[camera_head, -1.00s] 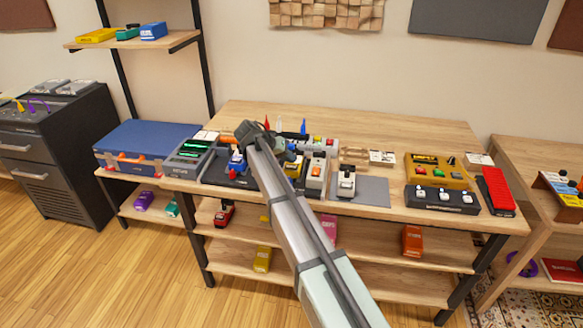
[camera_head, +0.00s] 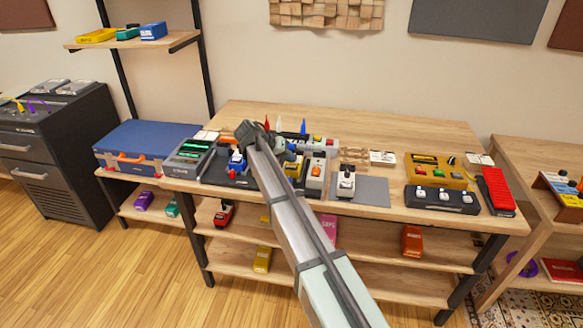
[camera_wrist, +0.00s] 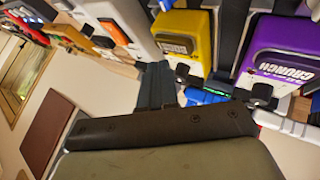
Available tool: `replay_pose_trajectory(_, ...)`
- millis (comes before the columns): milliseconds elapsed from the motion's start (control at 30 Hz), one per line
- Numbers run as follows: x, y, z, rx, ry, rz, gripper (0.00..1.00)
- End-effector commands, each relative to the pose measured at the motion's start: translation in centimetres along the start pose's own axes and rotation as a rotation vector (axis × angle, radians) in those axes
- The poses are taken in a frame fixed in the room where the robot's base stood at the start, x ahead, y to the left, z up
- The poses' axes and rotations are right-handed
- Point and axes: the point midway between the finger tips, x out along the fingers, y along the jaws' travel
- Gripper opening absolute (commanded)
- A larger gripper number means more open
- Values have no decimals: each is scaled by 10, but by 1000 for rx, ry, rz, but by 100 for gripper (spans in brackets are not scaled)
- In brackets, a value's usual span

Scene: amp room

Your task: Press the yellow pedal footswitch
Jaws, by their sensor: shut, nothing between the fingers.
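The yellow pedal (camera_head: 293,171) stands on the pedalboard on the table, just right of my arm in the head view, which hides part of it. In the wrist view the yellow pedal (camera_wrist: 183,38) is large at top centre, with a dark label and a small dark part at its lower edge. My gripper (camera_wrist: 156,70) shows there as dark fingers, shut and empty, beside the pedal's lower left in the picture. I cannot tell whether they touch it. In the head view my arm's end is over the pedalboard, and its fingertips cannot be made out.
A purple pedal (camera_wrist: 282,60) labelled CRUNCH lies right of the yellow one in the wrist view. A blue pedal (camera_head: 237,161) and a white pedal (camera_head: 316,172) stand near it in the head view. Red, white and blue pointed items stand behind.

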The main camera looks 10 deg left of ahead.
Motion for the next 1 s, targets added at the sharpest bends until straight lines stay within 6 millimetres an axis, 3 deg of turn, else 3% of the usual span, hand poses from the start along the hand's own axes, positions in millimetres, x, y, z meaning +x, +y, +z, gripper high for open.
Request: replay_pose_trajectory(1000,6,-5,4,0,0,0,0)
